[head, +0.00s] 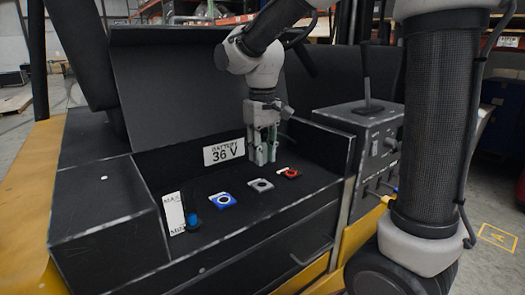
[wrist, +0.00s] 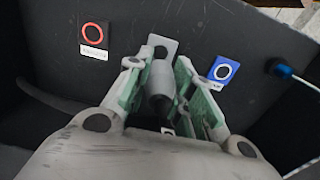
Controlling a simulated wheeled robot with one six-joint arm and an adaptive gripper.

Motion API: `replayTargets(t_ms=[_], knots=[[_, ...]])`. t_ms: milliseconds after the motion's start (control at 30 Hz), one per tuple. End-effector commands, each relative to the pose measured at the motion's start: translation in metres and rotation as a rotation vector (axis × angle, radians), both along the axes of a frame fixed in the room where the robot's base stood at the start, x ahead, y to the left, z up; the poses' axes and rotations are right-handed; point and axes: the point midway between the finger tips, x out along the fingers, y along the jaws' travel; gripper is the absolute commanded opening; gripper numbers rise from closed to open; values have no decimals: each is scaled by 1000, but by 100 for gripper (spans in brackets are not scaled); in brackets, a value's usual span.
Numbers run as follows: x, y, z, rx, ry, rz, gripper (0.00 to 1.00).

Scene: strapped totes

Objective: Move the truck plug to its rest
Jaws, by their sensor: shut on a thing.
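My gripper (head: 262,158) points down into the dark truck's battery recess, and its green-padded fingers are closed around a dark grey cylindrical piece. In the wrist view, my gripper (wrist: 163,85) holds this piece, seemingly the truck plug (wrist: 160,80), between the pads. The fingers hide much of it. A light grey square plate with a ring (head: 260,185) lies just in front of and below the fingertips; it also shows beyond them in the wrist view (wrist: 163,45). I cannot tell whether the plug touches it. No part is clearly marked as the rest.
A red-ringed plate (head: 288,173) lies right of the grey one, and a blue plate (head: 222,200) left. A blue knob (head: 193,221) stands near a white MAX/MIN label (head: 174,213). A "BATTERY 36 V" sign (head: 224,151) is on the back wall. A lever box (head: 367,140) stands right.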

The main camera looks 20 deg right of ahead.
Motion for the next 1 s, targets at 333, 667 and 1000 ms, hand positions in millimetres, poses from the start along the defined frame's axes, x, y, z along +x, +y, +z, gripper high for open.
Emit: replayTargets(t_ms=[333,667,1000], knots=[[0,0,-6,-1,2,0,0],[0,0,-37,-1,3,0,0],[0,0,-56,0,1,0,0]])
